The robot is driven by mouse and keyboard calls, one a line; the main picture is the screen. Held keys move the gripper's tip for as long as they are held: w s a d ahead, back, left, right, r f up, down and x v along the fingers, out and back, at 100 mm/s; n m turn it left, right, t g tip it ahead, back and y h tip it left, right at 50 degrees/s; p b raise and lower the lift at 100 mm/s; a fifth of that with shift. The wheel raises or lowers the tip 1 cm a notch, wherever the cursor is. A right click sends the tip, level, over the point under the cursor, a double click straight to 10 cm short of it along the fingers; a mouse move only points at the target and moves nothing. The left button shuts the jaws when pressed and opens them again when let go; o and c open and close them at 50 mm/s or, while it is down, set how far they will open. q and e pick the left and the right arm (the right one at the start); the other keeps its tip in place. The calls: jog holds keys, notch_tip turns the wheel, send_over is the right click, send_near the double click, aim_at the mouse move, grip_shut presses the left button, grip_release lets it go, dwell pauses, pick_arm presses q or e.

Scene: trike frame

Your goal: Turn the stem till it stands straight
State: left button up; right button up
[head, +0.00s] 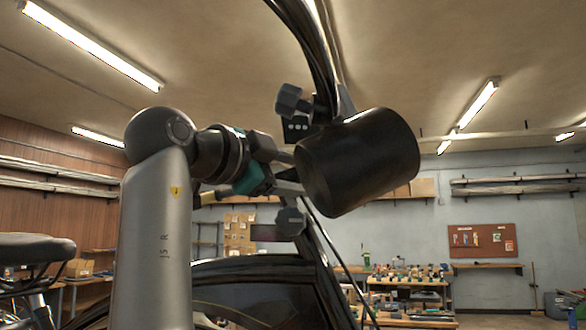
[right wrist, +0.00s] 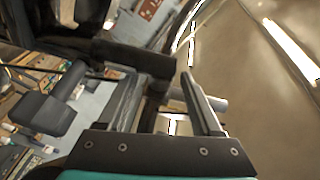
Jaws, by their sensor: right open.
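A thick black cylinder (head: 358,160) sits tilted on the black curved tube (head: 318,45) in the head view. Dark blocks stick out beside the tube, an upper block (head: 291,102) and a lower block (head: 291,222). I cannot tell for sure which dark part is the stem. My right gripper (head: 290,172) is open just left of the cylinder, between the two blocks. In the right wrist view its open fingers (right wrist: 165,82) have a dark bar (right wrist: 125,56) across their tips. I cannot tell whether they touch it. My left gripper is not in view.
A dark, curved frame part (head: 255,270) lies below the gripper. A black seat (head: 35,248) is at the left edge. A workbench (head: 405,285) with tools stands far behind. Open air lies to the right of the cylinder.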

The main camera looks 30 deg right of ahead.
grip_shut()
dwell(0.6)
dwell(0.9)
